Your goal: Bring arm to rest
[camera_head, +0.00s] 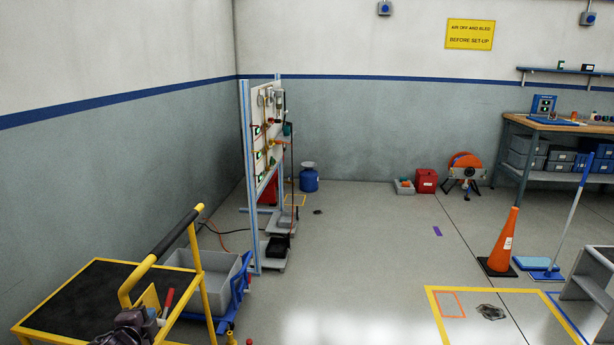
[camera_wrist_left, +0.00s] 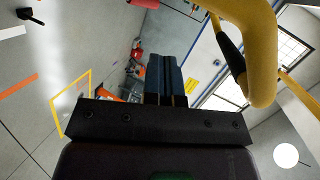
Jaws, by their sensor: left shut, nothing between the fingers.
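My left gripper (camera_head: 148,313) shows at the bottom left of the head view as a dark shape, low beside the yellow-railed cart (camera_head: 75,290). In the left wrist view its two dark fingers (camera_wrist_left: 165,72) are together with nothing between them. The cart's thick yellow handle (camera_wrist_left: 262,55) passes close on the right of that view, apart from the fingertips. My right gripper is in neither view.
A red-handled item (camera_head: 167,300) stands close beside the gripper. A grey bin (camera_head: 205,285) and an upright panel stand (camera_head: 249,180) are beyond the cart. An orange cone (camera_head: 505,240) and a workbench (camera_head: 560,127) are at right.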

